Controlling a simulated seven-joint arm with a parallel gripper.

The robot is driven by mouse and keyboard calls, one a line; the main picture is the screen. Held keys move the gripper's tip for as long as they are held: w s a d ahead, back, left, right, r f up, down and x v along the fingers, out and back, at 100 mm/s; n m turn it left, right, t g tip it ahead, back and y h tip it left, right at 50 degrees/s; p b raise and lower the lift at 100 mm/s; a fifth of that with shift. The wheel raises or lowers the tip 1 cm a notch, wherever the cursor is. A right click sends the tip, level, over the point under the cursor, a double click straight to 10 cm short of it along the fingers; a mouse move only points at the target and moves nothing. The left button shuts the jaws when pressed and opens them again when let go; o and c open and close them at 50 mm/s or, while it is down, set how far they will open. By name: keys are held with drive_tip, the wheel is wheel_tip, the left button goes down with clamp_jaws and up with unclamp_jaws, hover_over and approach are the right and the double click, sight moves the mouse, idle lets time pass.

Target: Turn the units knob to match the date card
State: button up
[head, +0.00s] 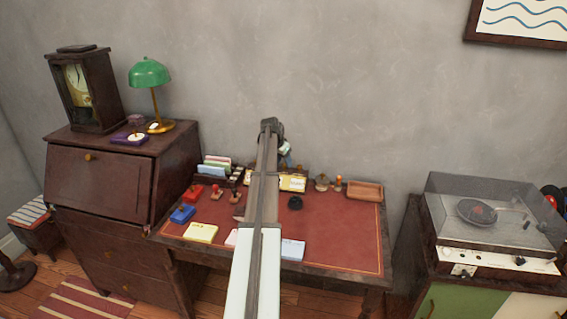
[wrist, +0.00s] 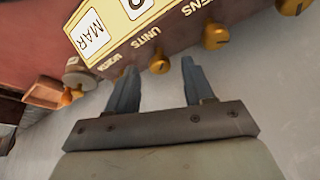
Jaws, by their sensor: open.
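The calendar (head: 292,183) stands at the back of the red desk. In the wrist view its cream face (wrist: 120,30) is tilted, with a MAR window and a partly cut-off digit window. The units knob (wrist: 160,66) is brass and sits by the UNITS label. My gripper (wrist: 159,72) is open, with one blue-grey finger on each side of this knob; I cannot tell whether either touches it. Another brass knob (wrist: 215,36) sits by the TENS label. In the head view my arm hides the desk's middle and the fingertips are unclear. I cannot tell which paper is the date card.
Yellow paper (head: 200,232) and white paper (head: 292,249) lie at the desk's front. Stamps and a blue pad (head: 182,214) are at left, a wooden tray (head: 365,190) at back right. The desk's right part is clear. A record player (head: 490,225) stands further right.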

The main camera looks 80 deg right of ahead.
drive_tip(key=shift+d+f, duration=0.15)
drive_tip(key=shift+f, duration=0.3)
drive_tip(key=shift+c, duration=0.3)
drive_tip(key=shift+s, duration=0.1)
clamp_jaws()
